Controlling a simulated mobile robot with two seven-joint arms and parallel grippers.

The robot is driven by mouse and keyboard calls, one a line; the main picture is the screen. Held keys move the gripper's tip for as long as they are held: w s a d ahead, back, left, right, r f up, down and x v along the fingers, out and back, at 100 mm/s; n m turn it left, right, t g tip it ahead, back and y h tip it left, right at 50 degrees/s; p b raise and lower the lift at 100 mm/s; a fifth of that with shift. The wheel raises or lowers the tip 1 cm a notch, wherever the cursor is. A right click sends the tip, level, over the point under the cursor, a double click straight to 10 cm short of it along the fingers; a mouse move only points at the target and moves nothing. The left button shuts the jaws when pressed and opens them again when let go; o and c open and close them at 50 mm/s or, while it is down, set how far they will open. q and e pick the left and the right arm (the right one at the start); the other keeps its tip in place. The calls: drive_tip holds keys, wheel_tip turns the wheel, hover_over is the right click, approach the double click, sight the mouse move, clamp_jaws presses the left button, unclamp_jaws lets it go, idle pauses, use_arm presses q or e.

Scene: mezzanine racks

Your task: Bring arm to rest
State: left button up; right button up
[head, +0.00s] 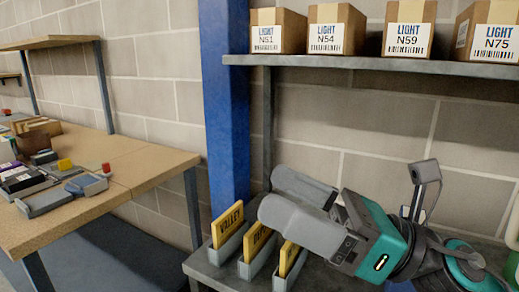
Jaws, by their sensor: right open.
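My right arm comes in from the lower right, with teal and dark grey parts. Its right gripper (276,194) points left, over the grey lower shelf (207,268). Its two light grey fingers are apart, and I see nothing held between them. The fingers are above and in front of several yellow cards in grey holders, partly hiding the ones on the right. I cannot tell whether the fingers touch any card. My left gripper is not in view.
Cardboard boxes labelled LIGHT, such as N54 (336,29), stand on the upper shelf (390,65) above the arm. A blue post (227,100) rises left of the gripper. A wooden table (130,175) at the left holds small devices and a brown tray.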

drive_tip(key=w+d+m+t+h, duration=0.45)
drive_tip(key=m+t, duration=0.75)
drive_tip(key=m, duration=0.3)
drive_tip(key=w+d+f+m+h, duration=0.2)
drive_tip(key=d+f+m+h, duration=0.3)
drive_tip(key=f+m+h, duration=0.5)
drive_tip(key=w+d+f+m+h, duration=0.1)
drive_tip(key=d+f+m+h, duration=0.5)
drive_tip(key=m, duration=0.6)
drive_tip(key=s+d+f+m+g+h, duration=0.1)
drive_tip(key=s+d+f+m+g, duration=0.1)
drive_tip(key=s+f+m+g, duration=1.45)
use_arm(q)
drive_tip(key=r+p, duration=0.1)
drive_tip(key=p, duration=0.1)
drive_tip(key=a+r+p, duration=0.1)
drive_tip(key=p, duration=0.1)
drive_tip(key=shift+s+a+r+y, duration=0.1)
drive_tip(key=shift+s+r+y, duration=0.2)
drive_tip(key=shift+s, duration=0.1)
use_arm(e)
drive_tip(key=w+a+f+n+t+y, duration=0.1)
drive_tip(key=w+a+f+n+t, duration=0.2)
drive_tip(key=f+n+t, duration=0.3)
wheel_tip(320, 180, down, 4)
drive_tip(key=w+t, duration=0.1)
drive_tip(key=t, duration=0.3)
drive_tip(key=shift+a+n, duration=0.2)
drive_tip(key=shift+n, duration=0.15)
